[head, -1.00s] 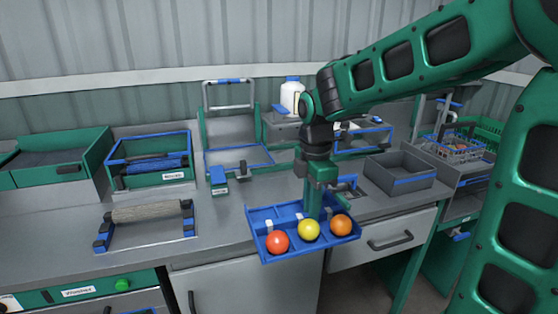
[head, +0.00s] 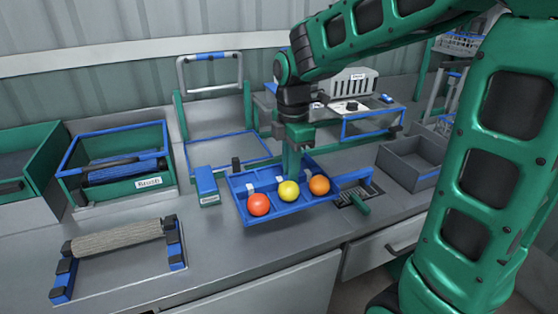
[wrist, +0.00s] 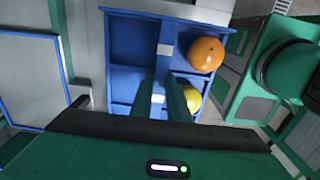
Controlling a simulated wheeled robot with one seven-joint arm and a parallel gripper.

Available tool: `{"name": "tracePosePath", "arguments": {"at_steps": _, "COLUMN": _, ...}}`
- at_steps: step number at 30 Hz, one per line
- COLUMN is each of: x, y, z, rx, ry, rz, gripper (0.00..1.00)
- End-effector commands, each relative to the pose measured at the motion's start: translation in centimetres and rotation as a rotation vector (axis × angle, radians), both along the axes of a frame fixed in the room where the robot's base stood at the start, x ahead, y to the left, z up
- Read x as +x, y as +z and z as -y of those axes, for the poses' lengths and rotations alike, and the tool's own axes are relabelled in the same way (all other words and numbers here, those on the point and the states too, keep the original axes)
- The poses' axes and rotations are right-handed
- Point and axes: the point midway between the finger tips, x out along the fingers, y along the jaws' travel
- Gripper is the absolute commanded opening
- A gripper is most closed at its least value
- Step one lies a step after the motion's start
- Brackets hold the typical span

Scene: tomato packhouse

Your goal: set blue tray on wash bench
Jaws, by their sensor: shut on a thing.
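The blue tray (head: 300,208) has compartments; a red tomato (head: 258,204), a yellow tomato (head: 289,191) and an orange tomato (head: 319,185) sit in its front row. My gripper (head: 292,168) is shut on the tray near its middle, pointing down. The tray is over the grey bench top (head: 235,255); I cannot tell whether it touches it. In the wrist view the blue tray (wrist: 130,45) shows empty compartments on the left, with the orange tomato (wrist: 206,54) and yellow tomato (wrist: 192,98) on the right. The red tomato is hidden there.
A small blue block (head: 206,184) stands close left of the tray. A roller stand (head: 115,240) and a green bin (head: 150,178) are left; a grey open box (head: 412,160) is right. A blue-edged frame (head: 228,150) lies behind.

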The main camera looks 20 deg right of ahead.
Motion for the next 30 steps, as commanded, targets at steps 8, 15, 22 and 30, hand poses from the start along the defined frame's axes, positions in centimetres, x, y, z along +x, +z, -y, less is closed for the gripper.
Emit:
{"name": "tracePosePath", "arguments": {"at_steps": 8, "x": 0.0, "y": -0.6, "z": -0.1, "rx": 0.0, "ry": 0.003, "rz": -0.001, "gripper": 0.0}}
{"name": "tracePosePath", "arguments": {"at_steps": 15, "x": 0.0, "y": -2.4, "z": -0.5, "rx": 0.0, "ry": 0.008, "rz": -0.002, "gripper": 0.0}}
{"name": "tracePosePath", "arguments": {"at_steps": 22, "x": 0.0, "y": -4.4, "z": -0.6, "rx": 0.0, "ry": 0.01, "rz": -0.001, "gripper": 0.0}}
{"name": "tracePosePath", "arguments": {"at_steps": 30, "x": 0.0, "y": -6.6, "z": -0.6, "rx": 0.0, "ry": 0.01, "rz": -0.001, "gripper": 0.0}}
